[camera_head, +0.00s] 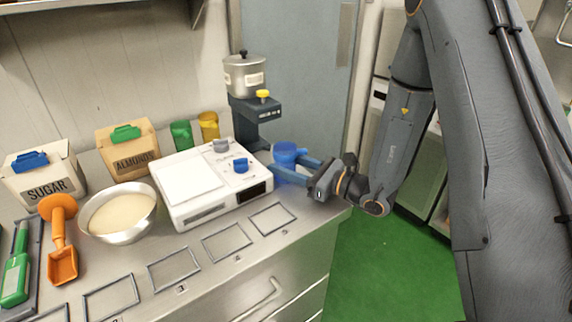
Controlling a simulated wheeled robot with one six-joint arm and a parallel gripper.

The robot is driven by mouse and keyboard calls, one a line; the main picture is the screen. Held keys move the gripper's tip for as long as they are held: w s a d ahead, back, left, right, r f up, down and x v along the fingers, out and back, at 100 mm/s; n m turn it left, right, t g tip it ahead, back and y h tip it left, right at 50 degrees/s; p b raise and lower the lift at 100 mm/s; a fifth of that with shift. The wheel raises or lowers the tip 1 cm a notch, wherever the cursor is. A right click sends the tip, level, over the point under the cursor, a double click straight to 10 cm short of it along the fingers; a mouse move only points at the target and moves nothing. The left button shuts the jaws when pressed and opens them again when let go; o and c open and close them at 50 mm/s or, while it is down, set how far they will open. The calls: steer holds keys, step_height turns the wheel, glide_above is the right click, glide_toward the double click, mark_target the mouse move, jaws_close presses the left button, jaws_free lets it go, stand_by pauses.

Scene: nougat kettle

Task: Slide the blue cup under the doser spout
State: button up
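The blue cup (285,151) stands upright on the steel counter, just right of the doser's foot. The doser (257,110) is a dark stand with a steel pot (244,76) and a yellow knob (263,94). Its spout is not clearly visible. The cup is to the right of the space below the doser head. My gripper (284,163) reaches in from the right, low over the counter. Its two blue fingers are apart, with the cup at their tips. I cannot tell whether they touch it; the near finger hides its lower part.
A white scale (190,185) stands left of my gripper. A steel bowl (120,214), orange scoop (61,255), sugar box (45,177) and almonds box (128,150) are further left. Green (181,135) and yellow (209,126) cups stand behind. The counter's right edge is close to my gripper.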

steer(key=shift+w+a, duration=0.15)
steer(key=shift+w, duration=0.05)
steer(key=shift+w+a+b, duration=0.3)
steer(key=shift+w+a, duration=0.25)
steer(key=shift+w, duration=0.35)
steer(key=shift+w+a+b, duration=0.25)
steer(key=shift+w+a, duration=0.3)
steer(key=shift+w, duration=0.35)
steer(key=shift+w+a, duration=0.2)
steer(key=shift+w, duration=0.1)
steer(key=shift+w+a+b, duration=0.35)
steer(key=shift+w+a, duration=0.2)
steer(key=shift+w, duration=0.35)
steer(key=shift+w+a+b, duration=0.35)
steer(key=shift+w+a, duration=0.2)
steer(key=shift+w, duration=0.35)
steer(key=shift+w+a, duration=0.2)
steer(key=shift+w, duration=0.05)
steer(key=shift+w+a+b, duration=0.5)
steer(key=shift+w+a, duration=0.05)
steer(key=shift+w, duration=0.35)
steer(key=o, duration=1.1)
